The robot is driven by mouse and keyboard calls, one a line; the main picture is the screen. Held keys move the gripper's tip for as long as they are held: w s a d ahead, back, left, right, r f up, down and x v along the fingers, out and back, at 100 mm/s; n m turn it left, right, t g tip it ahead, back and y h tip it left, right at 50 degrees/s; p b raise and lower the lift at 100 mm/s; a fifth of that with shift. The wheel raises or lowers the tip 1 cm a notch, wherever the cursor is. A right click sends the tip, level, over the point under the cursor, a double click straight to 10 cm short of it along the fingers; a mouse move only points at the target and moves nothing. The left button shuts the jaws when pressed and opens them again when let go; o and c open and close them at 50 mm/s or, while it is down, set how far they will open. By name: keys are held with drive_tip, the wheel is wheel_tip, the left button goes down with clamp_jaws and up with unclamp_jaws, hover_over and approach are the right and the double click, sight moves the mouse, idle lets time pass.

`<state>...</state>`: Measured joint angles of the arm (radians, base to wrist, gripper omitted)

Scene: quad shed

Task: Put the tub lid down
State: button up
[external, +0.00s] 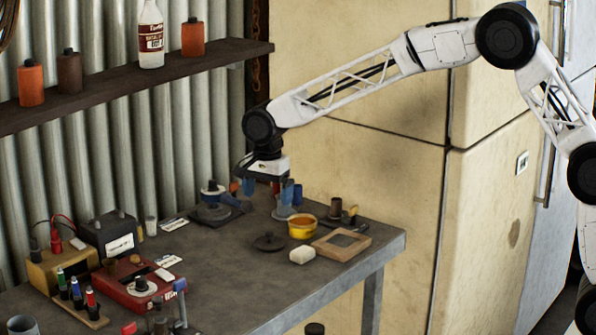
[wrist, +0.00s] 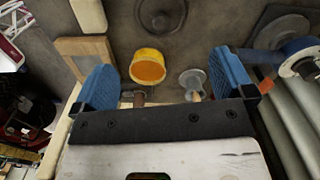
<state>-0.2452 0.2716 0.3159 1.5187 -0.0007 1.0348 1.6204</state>
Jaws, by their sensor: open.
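The tub lid (external: 268,242) is a dark round disc with a knob on top. It lies flat on the bench, knob up, just left of the yellow tub (external: 302,229). The tub stands open with orange contents showing. In the wrist view the lid (wrist: 160,14) is at the top edge, partly cut off, and the tub (wrist: 147,67) is below it. My gripper (external: 270,188) has blue fingers, open and empty, above the back of the bench behind the lid and tub. In the wrist view the fingers (wrist: 160,75) are spread wide, with the tub showing between them.
A grey funnel-like piece (wrist: 193,82) shows near my right finger. A red box (external: 130,284) and other gear crowd the left. Bench left of the lid is clear.

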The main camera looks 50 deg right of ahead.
drive_tip(key=s+d+r+n, duration=0.3)
drive_tip(key=s+d+r, duration=0.15)
drive_tip(key=s, duration=0.45)
drive_tip(key=s+d+r+n+t, duration=0.15)
drive_tip(key=s+d+r, duration=0.3)
drive_tip(key=s, duration=0.45)
drive_tip(key=s+d+r+n, duration=0.3)
drive_tip(key=s+d+r, duration=0.15)
drive_tip(key=s, duration=0.35)
drive_tip(key=s+d+f+n, duration=0.1)
drive_tip(key=s+d+n, duration=0.1)
drive_tip(key=s, duration=0.8)
drive_tip(key=s+d+f+n, duration=0.2)
drive_tip(key=s+d+n, duration=0.1)
drive_tip(key=s, duration=0.7)
drive_tip(key=s+d+f+n+t, duration=0.1)
drive_tip(key=s+d+n, duration=0.2)
drive_tip(key=s, duration=0.7)
drive_tip(key=shift+d+f, duration=0.15)
drive_tip(key=shift+f, duration=0.15)
